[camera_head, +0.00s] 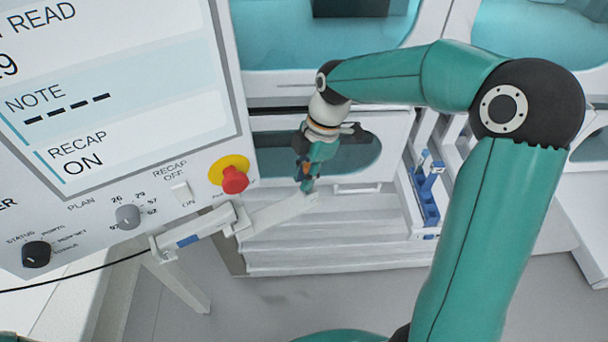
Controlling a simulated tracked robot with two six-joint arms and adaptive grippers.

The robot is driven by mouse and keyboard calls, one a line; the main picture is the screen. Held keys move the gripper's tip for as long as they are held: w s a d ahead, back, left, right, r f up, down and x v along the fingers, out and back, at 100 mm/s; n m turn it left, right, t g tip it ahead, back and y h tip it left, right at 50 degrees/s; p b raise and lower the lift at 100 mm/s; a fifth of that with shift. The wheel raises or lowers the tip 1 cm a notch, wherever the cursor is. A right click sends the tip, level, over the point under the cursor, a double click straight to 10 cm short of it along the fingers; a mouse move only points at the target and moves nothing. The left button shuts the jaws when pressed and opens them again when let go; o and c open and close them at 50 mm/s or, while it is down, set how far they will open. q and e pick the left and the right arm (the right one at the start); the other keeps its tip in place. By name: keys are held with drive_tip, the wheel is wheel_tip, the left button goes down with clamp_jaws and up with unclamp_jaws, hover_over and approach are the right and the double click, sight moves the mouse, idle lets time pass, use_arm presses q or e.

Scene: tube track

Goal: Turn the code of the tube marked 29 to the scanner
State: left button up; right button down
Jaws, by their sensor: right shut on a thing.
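My right gripper (307,180) points down over the pale rail in the middle of the view. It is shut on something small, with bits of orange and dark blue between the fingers. I cannot make out whether this is a tube, and no number or code is readable on it. The white rail (280,213) runs from just under the fingertips to the left, to a bracket (187,240) with a blue patch. I cannot tell which part is the scanner. The screen (105,85) shows "READ", a cut-off number ending in 9, "NOTE" with dashes and "RECAP ON". My left gripper is not in view.
The control panel under the screen has a red button (234,179) on yellow, a grey knob (128,216), a black knob (37,254) and a recap switch (181,192). A blue rack (428,195) stands right of my gripper. White cabinets with teal windows close off the back.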

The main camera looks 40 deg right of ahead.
drive_tip(key=c, duration=1)
unclamp_jaws()
drive_tip(key=v, duration=1.1)
drive_tip(key=shift+w+d+r, duration=0.1)
drive_tip(key=shift+d+r, duration=0.1)
drive_tip(key=shift+r, duration=0.2)
